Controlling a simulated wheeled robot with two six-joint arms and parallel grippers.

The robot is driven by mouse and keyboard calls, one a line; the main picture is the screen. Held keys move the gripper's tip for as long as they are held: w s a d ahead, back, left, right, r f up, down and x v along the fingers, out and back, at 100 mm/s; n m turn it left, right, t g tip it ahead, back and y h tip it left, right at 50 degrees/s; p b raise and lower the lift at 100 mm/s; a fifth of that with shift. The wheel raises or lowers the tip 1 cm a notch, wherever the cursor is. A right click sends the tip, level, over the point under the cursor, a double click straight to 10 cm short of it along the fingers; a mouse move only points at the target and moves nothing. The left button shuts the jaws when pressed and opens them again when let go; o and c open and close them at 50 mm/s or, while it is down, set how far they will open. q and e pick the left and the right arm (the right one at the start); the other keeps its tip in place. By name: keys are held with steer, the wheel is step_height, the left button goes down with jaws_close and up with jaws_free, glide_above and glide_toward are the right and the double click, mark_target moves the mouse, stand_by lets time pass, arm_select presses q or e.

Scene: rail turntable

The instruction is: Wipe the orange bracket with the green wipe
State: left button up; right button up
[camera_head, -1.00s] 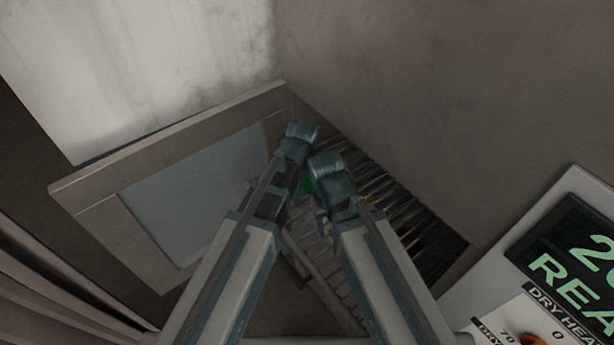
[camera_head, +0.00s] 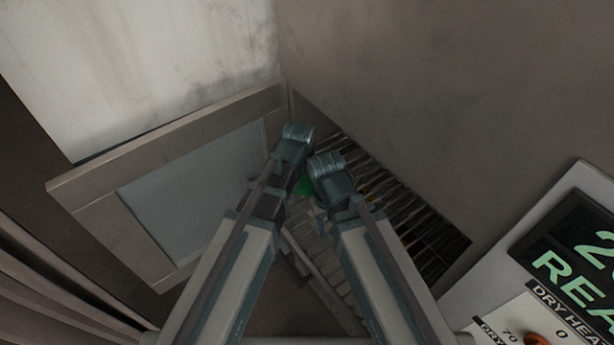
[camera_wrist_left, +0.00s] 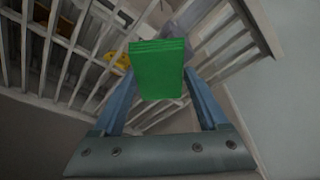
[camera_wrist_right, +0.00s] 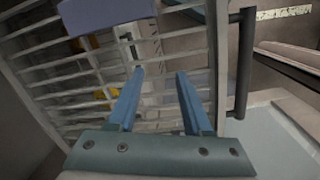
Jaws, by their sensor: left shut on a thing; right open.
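The green wipe (camera_wrist_left: 158,70) is between the fingers of my left gripper (camera_wrist_left: 158,82), which is shut on it; a bit of it shows in the head view (camera_head: 304,187). My right gripper (camera_wrist_right: 160,76) is open and empty beside it, above the slatted rack. I cannot make out the orange bracket for certain. A yellow-orange piece (camera_wrist_left: 118,60) shows by the slats left of the wipe in the left wrist view, and a yellow piece (camera_wrist_right: 106,92) shows behind slats in the right wrist view. My arms hide much of the rack in the head view.
The slatted metal rack (camera_head: 425,222) lies in an opening with a wall on the right. A framed panel (camera_head: 190,190) stands on the left. A purple-grey block (camera_wrist_right: 105,12) is at the rack. A control panel (camera_head: 555,235) is at right.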

arm_select(q)
steer(key=shift+s+a, duration=0.55)
steer(key=shift+a, duration=0.1)
steer(key=shift+w, duration=0.1)
steer(key=shift+w+d, duration=0.55)
steer(key=shift+d, duration=0.25)
steer(key=shift+w+d, duration=0.5)
steer(key=shift+d, duration=0.25)
arm_select(e)
steer(key=shift+f, duration=0.1)
arm_select(q)
steer(key=shift+w+d+f, duration=0.1)
steer(key=shift+w+d, duration=0.2)
steer(key=shift+d, duration=0.35)
arm_select(e)
steer(key=shift+s+a, duration=0.1)
